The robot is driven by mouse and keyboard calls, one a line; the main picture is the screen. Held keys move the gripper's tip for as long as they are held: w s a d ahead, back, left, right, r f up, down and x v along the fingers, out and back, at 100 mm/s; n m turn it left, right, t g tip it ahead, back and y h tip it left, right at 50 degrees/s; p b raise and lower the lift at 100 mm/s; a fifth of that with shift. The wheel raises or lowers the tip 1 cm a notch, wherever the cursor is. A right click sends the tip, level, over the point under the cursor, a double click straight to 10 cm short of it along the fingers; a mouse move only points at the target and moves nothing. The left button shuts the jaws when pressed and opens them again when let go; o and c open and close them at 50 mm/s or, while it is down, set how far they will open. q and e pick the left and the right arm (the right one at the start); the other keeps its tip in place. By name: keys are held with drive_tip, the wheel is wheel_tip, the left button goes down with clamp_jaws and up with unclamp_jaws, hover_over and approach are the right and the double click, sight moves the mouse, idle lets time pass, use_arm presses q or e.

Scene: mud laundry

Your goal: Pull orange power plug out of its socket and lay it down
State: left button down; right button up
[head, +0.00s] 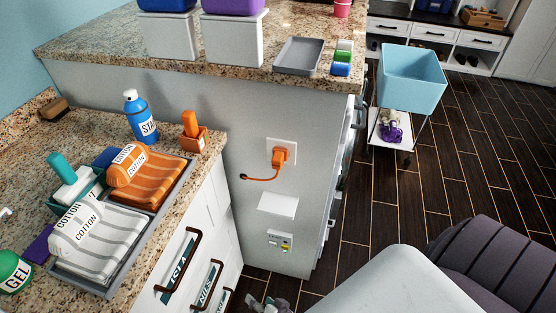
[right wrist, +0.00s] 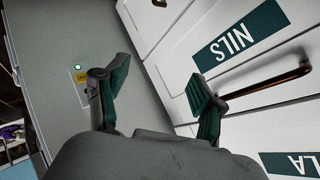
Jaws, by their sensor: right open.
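The orange power plug (head: 280,155) sits in the upper white wall socket (head: 291,143) on the grey end wall of the counter. Its short orange cord hangs below it and curves left to a dark end near the drawers. My right gripper (right wrist: 158,85) is open, with nothing between its two teal-padded fingers. In the head view it shows small and partly cut off at the bottom edge (head: 268,305), well below the plug. The plug is not in the right wrist view. My left gripper is not in view.
A small white ledge (head: 278,205) and a yellow-labelled plate (head: 280,241) are on the wall below the socket. Drawers with brown handles (head: 181,262) stand left. The counter holds towels in trays (head: 104,291) and bottles. A blue cart (head: 412,80) stands right; dark floor is open.

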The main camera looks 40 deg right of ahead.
drive_tip(key=w+r+m+t+h, duration=0.2)
drive_tip(key=w+r+m+t, duration=0.3)
drive_tip(key=w+r, duration=0.4)
drive_tip(key=m+g+h+b, duration=0.3)
drive_tip(key=m+h, duration=1)
drive_tip(key=m, duration=1.9)
approach(276, 166)
drive_tip(key=w+d+g, duration=0.1)
drive_tip(key=w+d, duration=0.1)
drive_tip(key=shift+w+r+p, duration=0.1)
drive_tip(key=shift+r+p, duration=0.15)
drive_tip(key=shift+p, duration=0.2)
drive_tip(key=x, duration=0.7)
drive_tip(key=shift+w+d, duration=0.1)
drive_tip(key=shift+d, duration=0.05)
drive_tip(key=shift+x, duration=0.85)
